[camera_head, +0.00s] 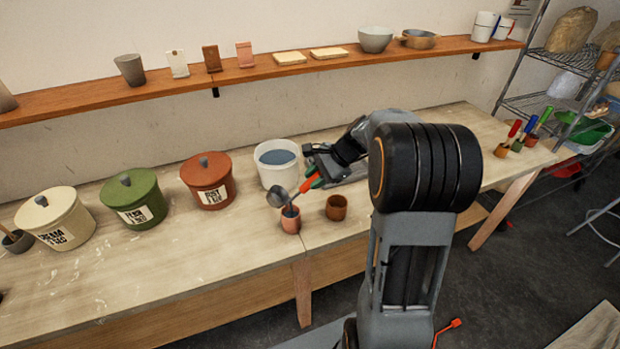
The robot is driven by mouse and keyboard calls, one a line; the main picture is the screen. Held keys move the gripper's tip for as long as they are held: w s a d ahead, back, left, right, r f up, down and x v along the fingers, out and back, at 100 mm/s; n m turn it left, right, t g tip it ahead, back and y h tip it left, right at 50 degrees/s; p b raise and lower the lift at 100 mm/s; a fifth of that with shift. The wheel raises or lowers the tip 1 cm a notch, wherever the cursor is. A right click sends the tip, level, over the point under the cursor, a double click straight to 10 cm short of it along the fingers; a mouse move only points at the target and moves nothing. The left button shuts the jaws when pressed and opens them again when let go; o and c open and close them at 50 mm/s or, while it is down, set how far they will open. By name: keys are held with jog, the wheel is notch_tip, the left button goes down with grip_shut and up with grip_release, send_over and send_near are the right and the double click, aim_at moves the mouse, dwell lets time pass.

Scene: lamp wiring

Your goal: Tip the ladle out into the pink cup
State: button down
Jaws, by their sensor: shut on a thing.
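The ladle has a grey metal bowl (277,196) and an orange-red handle (308,184). My gripper (318,174) is shut on the handle, and its far side is partly hidden by my own arm. The pink cup (290,222) stands upright near the front edge of the workbench. The ladle's bowl is tilted and hangs just above and to the left of the cup's rim. Something dark grey shows at the cup's mouth below the bowl; I cannot tell if it is liquid being poured.
A white bucket (277,171) of blue-grey liquid stands behind the ladle. A brown cup (336,208) stands right of the pink cup. Lidded red (208,183), green (136,204) and cream (58,220) pots stand left. The bench front (160,275) is clear.

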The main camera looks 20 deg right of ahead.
jog(key=s+d+f+t+y+b, duration=0.1)
jog(key=d+f+y+b, duration=0.2)
jog(key=f+b, duration=0.3)
jog(key=d+f+t+y+b, duration=0.2)
jog(key=f+y+b, duration=0.4)
jog(key=b, duration=0.1)
jog(key=shift+s+d+f, duration=0.15)
jog(key=shift+s+d, duration=0.25)
dwell(1.0)
jog(key=shift+f, duration=0.1)
dwell(2.4)
